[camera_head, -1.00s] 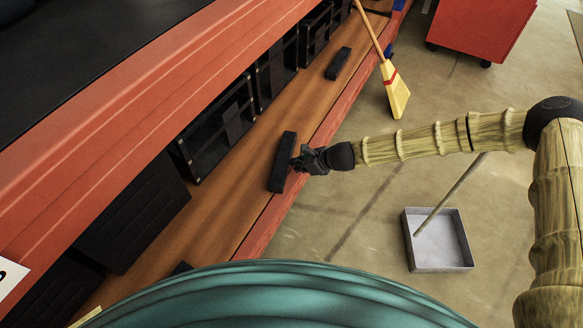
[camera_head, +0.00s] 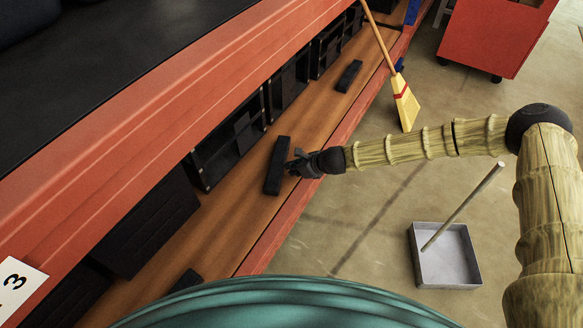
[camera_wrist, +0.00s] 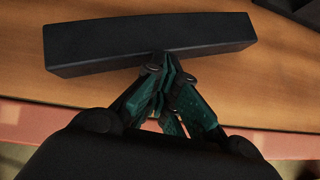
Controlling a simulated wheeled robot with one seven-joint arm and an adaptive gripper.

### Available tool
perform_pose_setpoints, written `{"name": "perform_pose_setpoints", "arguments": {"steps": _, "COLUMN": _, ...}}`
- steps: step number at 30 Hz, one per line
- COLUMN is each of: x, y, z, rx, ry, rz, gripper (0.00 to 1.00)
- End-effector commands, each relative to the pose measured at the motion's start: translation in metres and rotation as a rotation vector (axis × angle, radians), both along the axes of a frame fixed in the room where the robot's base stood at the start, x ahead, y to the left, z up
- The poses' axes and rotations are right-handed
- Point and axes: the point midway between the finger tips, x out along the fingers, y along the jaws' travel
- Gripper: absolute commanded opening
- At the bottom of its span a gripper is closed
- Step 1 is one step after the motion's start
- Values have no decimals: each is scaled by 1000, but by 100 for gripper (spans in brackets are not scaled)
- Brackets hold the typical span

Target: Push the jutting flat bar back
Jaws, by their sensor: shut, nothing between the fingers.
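A black flat bar (camera_head: 277,165) lies on the wooden shelf (camera_head: 232,226), set back from its red front edge. In the wrist view the bar (camera_wrist: 150,38) stretches across the top, its near long side facing me. My gripper (camera_head: 298,164) reaches in over the shelf edge from the right. In the wrist view my gripper (camera_wrist: 163,60) is shut and empty, its fingertips meeting the bar's near side around the middle. Whether they press on it cannot be told exactly.
Black crates (camera_head: 228,140) stand behind the bar. Similar black pieces lie on the shelf farther up (camera_head: 348,76) and lower down (camera_head: 187,280). A broom (camera_head: 404,100) leans at the shelf edge. A dustpan (camera_head: 446,258) and red cabinet (camera_head: 490,38) stand on the floor.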

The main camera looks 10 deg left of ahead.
Motion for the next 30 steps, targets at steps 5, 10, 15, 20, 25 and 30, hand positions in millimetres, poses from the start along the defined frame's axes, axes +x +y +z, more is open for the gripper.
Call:
{"name": "perform_pose_setpoints", "arguments": {"steps": 5, "x": -8, "y": -19, "z": 2, "rx": 0, "ry": 1, "rz": 2, "gripper": 0}}
{"name": "perform_pose_setpoints", "arguments": {"steps": 10, "x": -19, "y": -37, "z": 20, "rx": 1, "ry": -2, "rz": 8, "gripper": 0}}
{"name": "perform_pose_setpoints", "arguments": {"steps": 15, "x": -30, "y": -55, "z": 41, "rx": 1, "ry": 0, "rz": 11, "gripper": 0}}
{"name": "perform_pose_setpoints", "arguments": {"steps": 20, "x": -38, "y": -68, "z": 58, "rx": 1, "ry": 0, "rz": 13, "gripper": 0}}
{"name": "perform_pose_setpoints", "arguments": {"steps": 25, "x": -44, "y": -80, "z": 69, "rx": 1, "ry": -1, "rz": 12, "gripper": 0}}
{"name": "perform_pose_setpoints", "arguments": {"steps": 30, "x": -46, "y": -82, "z": 72, "rx": 1, "ry": 0, "rz": 13, "gripper": 0}}
